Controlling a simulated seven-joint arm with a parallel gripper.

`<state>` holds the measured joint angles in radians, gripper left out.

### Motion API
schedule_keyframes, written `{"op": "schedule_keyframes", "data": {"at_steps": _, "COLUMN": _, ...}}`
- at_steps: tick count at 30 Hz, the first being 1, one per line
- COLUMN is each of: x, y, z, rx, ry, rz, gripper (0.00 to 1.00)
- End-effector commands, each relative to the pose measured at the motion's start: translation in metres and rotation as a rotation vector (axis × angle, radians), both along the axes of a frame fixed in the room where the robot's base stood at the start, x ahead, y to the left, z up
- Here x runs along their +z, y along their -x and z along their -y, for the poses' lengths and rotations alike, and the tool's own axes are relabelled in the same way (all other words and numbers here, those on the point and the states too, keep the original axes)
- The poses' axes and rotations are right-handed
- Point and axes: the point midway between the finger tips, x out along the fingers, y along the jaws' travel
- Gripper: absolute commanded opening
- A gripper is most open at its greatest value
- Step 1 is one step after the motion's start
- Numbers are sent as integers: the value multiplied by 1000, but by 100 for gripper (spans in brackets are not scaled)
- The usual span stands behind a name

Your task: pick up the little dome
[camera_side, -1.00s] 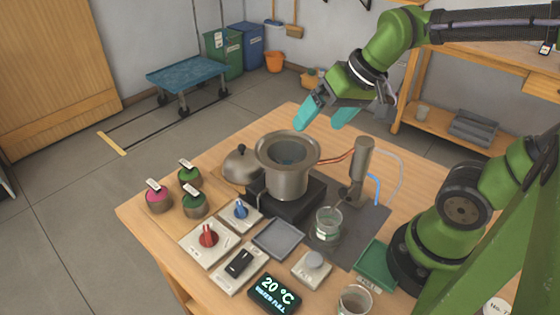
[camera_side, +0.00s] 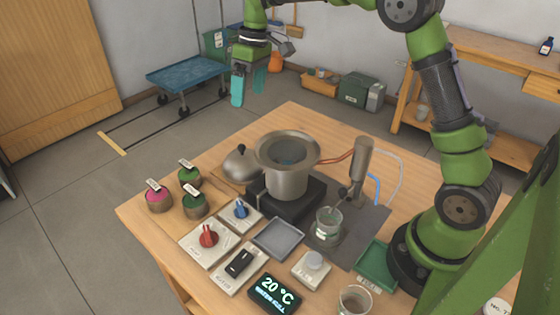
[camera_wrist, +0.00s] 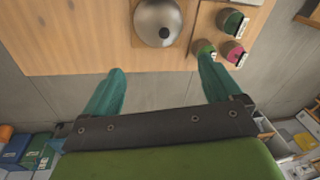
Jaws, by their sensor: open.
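The little dome (camera_side: 241,164) is a grey metal lid with a dark knob on top. It rests on a wooden board on the table, left of the metal pot (camera_side: 287,165) in the side view. The dome also shows in the wrist view (camera_wrist: 157,24), near the top edge, with its knob facing up. My gripper (camera_side: 248,86) hangs with fingers down, high above and beyond the table's far edge. Its teal fingers (camera_wrist: 160,90) are wide apart with nothing between them. In the wrist view the dome lies ahead of the fingertips, between their lines.
Several small jars with tags (camera_side: 190,190) stand left of the dome. The pot sits on a black base (camera_side: 285,193), close to the dome's right. Switch boxes (camera_side: 208,240) and a grey tray (camera_side: 277,238) lie nearer the front. The table's far left corner is bare.

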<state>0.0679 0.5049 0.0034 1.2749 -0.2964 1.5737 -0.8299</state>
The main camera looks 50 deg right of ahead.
Motion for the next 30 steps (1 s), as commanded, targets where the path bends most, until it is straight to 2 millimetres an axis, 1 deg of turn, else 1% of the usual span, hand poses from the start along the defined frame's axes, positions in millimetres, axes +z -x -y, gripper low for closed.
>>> {"op": "schedule_keyframes", "data": {"at_steps": 12, "x": -84, "y": -4, "z": -14, "rx": 0, "ry": 1, "rz": -2, "gripper": 92}}
{"op": "schedule_keyframes", "data": {"at_steps": 15, "x": -99, "y": -5, "z": -16, "rx": 0, "ry": 0, "rz": -1, "gripper": 92}}
{"op": "schedule_keyframes", "data": {"at_steps": 20, "x": -109, "y": -6, "z": -18, "rx": -1, "ry": 0, "rz": 1, "gripper": 92}}
{"op": "schedule_keyframes", "data": {"at_steps": 23, "x": -118, "y": -6, "z": -19, "rx": 0, "ry": 0, "rz": 0, "gripper": 92}}
{"op": "schedule_keyframes", "data": {"at_steps": 27, "x": -140, "y": -7, "z": -21, "rx": 0, "ry": 1, "rz": -2, "gripper": 92}}
{"op": "schedule_keyframes", "data": {"at_steps": 30, "x": -153, "y": -9, "z": -23, "rx": 0, "ry": 1, "rz": -1, "gripper": 92}}
